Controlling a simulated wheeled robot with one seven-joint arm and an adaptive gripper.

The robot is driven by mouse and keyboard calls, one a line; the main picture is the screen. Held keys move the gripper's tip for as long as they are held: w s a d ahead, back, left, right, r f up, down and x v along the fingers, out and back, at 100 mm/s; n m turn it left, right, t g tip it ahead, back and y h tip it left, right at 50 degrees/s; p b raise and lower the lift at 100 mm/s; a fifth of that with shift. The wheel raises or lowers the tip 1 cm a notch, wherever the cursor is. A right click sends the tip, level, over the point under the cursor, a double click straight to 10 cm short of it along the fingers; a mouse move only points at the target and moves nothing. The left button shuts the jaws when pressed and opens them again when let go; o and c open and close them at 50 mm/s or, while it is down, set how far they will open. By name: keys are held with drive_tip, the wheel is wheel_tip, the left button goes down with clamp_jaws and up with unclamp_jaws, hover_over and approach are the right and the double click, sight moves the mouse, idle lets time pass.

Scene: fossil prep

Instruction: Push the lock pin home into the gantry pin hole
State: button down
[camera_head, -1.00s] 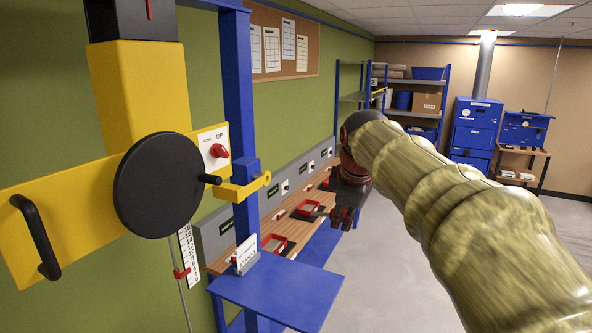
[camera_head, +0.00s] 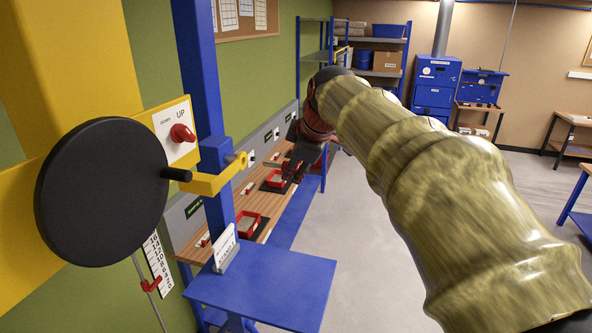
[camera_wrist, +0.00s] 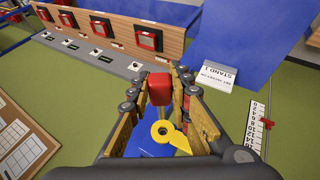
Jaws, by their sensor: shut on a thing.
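My gripper (camera_head: 291,168) is shut on a red block (camera_wrist: 159,90), which I take for the head of the lock pin. On the gantry's blue post (camera_head: 203,85), a yellow bracket (camera_head: 208,185) ends in a round eye, probably the pin hole. In the head view my gripper is right of this bracket. In the wrist view the bracket's eye (camera_wrist: 162,131) shows below the red block, between my fingers, with a visible gap in the picture. I cannot tell their depth apart.
A black disc with a peg (camera_head: 105,190) and a panel with a red UP/DOWN knob (camera_head: 180,132) stand left of the post. A blue stand (camera_head: 270,285) with a white sign (camera_head: 224,247) is below. A bench with red trays (camera_head: 247,222) lies behind.

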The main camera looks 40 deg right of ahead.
sight(273, 164)
drive_tip(key=shift+w+a+p, duration=0.2)
drive_tip(key=shift+w+a, duration=0.65)
drive_tip(key=shift+w, duration=0.2)
drive_tip(key=shift+w+a+p, duration=0.2)
drive_tip(key=shift+w+a, duration=0.65)
drive_tip(key=shift+w, duration=0.2)
drive_tip(key=shift+w+a, duration=0.6)
drive_tip(key=shift+w, duration=0.15)
drive_tip(key=shift+w+a, duration=0.55)
drive_tip(key=shift+w, duration=0.2)
drive_tip(key=shift+w+a, duration=0.15)
drive_tip(key=shift+r, duration=0.1)
idle(1.1)
drive_tip(key=c, duration=1.6)
unclamp_jaws()
drive_tip(key=shift+o, duration=0.2)
